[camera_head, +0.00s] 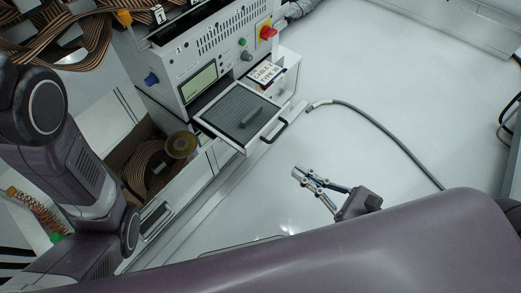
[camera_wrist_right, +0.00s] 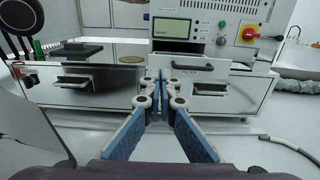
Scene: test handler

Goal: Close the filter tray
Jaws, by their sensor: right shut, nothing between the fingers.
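The filter tray (camera_head: 226,116) is pulled out of the white machine, with a grey ribbed inside and a small dark block (camera_head: 250,117) on it. Its dark handle (camera_head: 274,132) is on the front, on the side towards my right gripper. In the right wrist view the tray front (camera_wrist_right: 217,71) faces me with its handle (camera_wrist_right: 193,67) and a FILTER label. My right gripper (camera_head: 298,173) is shut and empty, in the air in front of the tray and apart from the handle. It also shows in the right wrist view (camera_wrist_right: 160,80). My left gripper is not in view.
The machine has a screen (camera_head: 199,82) and a red knob (camera_head: 268,32). A labelled box (camera_head: 266,73) stands beside the tray. A grey hose (camera_head: 375,122) lies on the floor at right. Lower drawers with handles (camera_wrist_right: 73,82) show at left; open floor lies around my gripper.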

